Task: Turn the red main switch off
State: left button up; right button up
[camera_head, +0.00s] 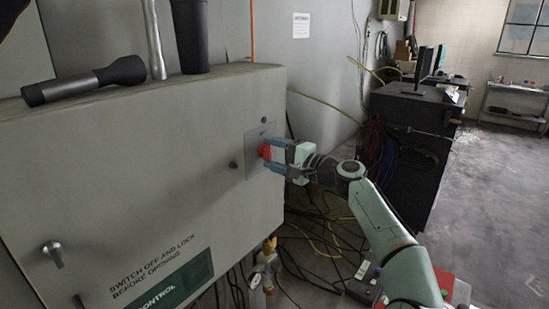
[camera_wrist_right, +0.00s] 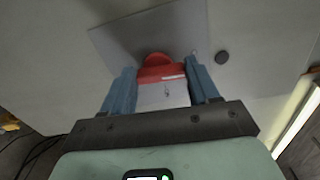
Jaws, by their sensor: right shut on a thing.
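The red main switch (camera_head: 265,151) sits on a square plate (camera_head: 254,140) on the front of a grey cabinet (camera_head: 150,170), near its right edge. My right gripper (camera_head: 275,153) reaches it from the right and is shut on it. In the right wrist view the red switch (camera_wrist_right: 160,68) shows between the two blue fingers (camera_wrist_right: 163,88), with a pale block that has a red top edge in front of it. The fingers hide the switch's sides. My left gripper is not in view.
A handle (camera_head: 53,253) sticks out at the lower left of the cabinet front. Cables and a yellow valve (camera_head: 268,250) are below. A dark bench (camera_head: 415,130) stands behind my right arm.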

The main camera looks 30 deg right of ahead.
jog(key=shift+n, duration=0.6)
jog(key=o, duration=1.1)
jog(key=shift+c, duration=0.2)
jog(key=shift+s+d+b, duration=0.15)
jog(key=shift+s+b, duration=0.1)
jog(key=shift+b, duration=0.1)
jog(key=b+v, duration=0.5)
jog(key=v, duration=0.8)
jog(key=shift+w, duration=0.1)
